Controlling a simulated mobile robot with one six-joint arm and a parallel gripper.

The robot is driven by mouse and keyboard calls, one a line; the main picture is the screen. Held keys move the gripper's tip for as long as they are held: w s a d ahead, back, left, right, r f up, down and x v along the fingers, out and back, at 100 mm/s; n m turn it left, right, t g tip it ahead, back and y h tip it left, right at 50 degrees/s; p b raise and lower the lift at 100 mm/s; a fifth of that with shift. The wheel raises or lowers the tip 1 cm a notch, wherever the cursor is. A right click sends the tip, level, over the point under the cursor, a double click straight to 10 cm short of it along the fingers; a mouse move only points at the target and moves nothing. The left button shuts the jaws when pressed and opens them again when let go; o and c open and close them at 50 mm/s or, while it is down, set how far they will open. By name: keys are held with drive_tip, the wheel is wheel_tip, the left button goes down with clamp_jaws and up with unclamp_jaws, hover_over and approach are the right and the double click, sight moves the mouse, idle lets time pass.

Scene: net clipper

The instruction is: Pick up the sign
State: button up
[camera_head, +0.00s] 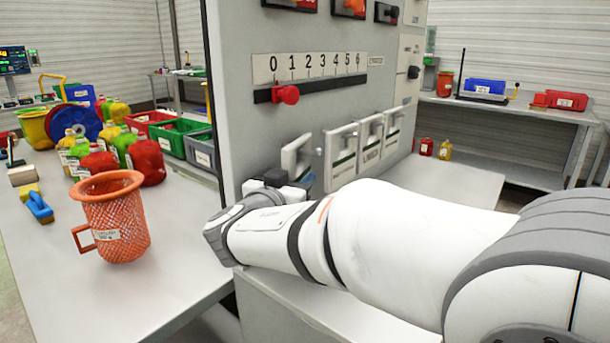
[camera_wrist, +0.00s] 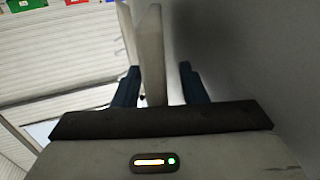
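Several white sign plates hang in a row on the grey panel. The leftmost sign (camera_head: 296,156) stands just above my wrist, with its face angled away from the row. In the wrist view a pale sign plate (camera_wrist: 152,45) shows edge-on between the two dark fingers of my gripper (camera_wrist: 159,72). The fingers are apart; the left one is close to the plate and a gap shows at the right one. Contact on the left cannot be told. In the head view my wrist mostly hides the fingers.
The grey panel (camera_head: 240,100) rises close beside my gripper, with a numbered scale and red knob (camera_head: 288,95) above. Other signs (camera_head: 341,157) hang to the right. An orange mesh basket (camera_head: 117,222) stands on the left table, with bottles and crates behind it.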

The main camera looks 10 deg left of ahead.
drive_tip(key=shift+w, duration=0.25)
drive_tip(key=shift+c, duration=0.6)
drive_tip(key=shift+s, duration=0.1)
clamp_jaws()
drive_tip(key=shift+r, duration=0.15)
drive_tip(key=shift+r, duration=0.7)
drive_tip(key=s+d, duration=0.4)
drive_tip(key=d, duration=0.4)
drive_tip(key=s+d+b, duration=0.1)
drive_tip(key=s+d, duration=0.4)
drive_tip(key=d, duration=0.2)
drive_tip(key=shift+d, duration=0.35)
